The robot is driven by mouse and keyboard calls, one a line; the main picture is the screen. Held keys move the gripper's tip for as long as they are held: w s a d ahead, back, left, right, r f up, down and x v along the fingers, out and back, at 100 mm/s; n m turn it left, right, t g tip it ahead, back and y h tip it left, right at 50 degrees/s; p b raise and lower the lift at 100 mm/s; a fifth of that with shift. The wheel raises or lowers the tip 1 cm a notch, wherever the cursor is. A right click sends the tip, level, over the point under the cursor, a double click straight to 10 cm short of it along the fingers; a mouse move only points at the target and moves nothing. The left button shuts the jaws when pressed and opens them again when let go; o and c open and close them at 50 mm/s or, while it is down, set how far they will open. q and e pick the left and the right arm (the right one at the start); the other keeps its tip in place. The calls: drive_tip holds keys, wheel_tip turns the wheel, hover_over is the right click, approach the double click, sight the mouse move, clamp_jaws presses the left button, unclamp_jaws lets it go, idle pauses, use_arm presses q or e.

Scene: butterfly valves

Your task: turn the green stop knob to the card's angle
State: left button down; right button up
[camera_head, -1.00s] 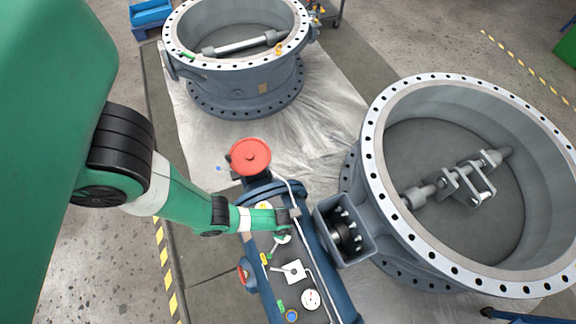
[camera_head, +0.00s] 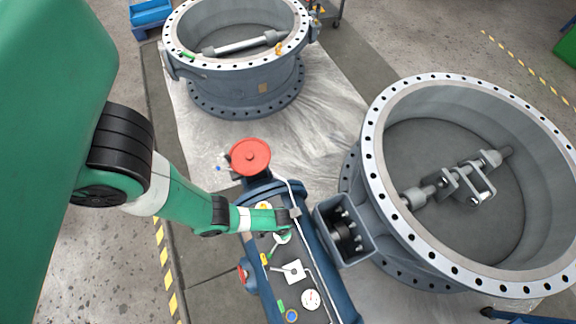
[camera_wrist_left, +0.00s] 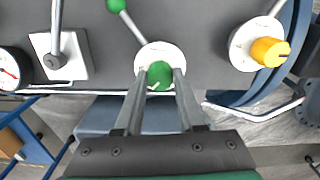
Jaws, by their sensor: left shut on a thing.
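The green stop knob (camera_wrist_left: 159,74) sits in front of a round white dial (camera_wrist_left: 165,50) in the left wrist view. My left gripper (camera_wrist_left: 160,72) is shut on it, one finger on each side. A pale mark shows near the knob's lower edge. A lever with a green ball end (camera_wrist_left: 116,5) runs up-left from the dial. In the head view my left gripper (camera_head: 292,218) reaches the panel from the left, over the white dial (camera_head: 282,238), and largely hides the knob. No card with a readable angle shows. My right gripper is out of view.
A yellow knob (camera_wrist_left: 270,52) stands right of the green one in the wrist view. A square white plate with a lever (camera_wrist_left: 60,55) and a gauge (camera_wrist_left: 12,72) are to the left. A red handwheel (camera_head: 250,156) and a large valve ring (camera_head: 372,150) flank the arm's end.

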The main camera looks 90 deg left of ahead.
use_arm(q)
drive_tip(key=n, duration=1.2)
drive_tip(key=shift+n, duration=0.4)
drive_tip(key=n, duration=1.3)
drive_tip(key=c, duration=0.5)
unclamp_jaws()
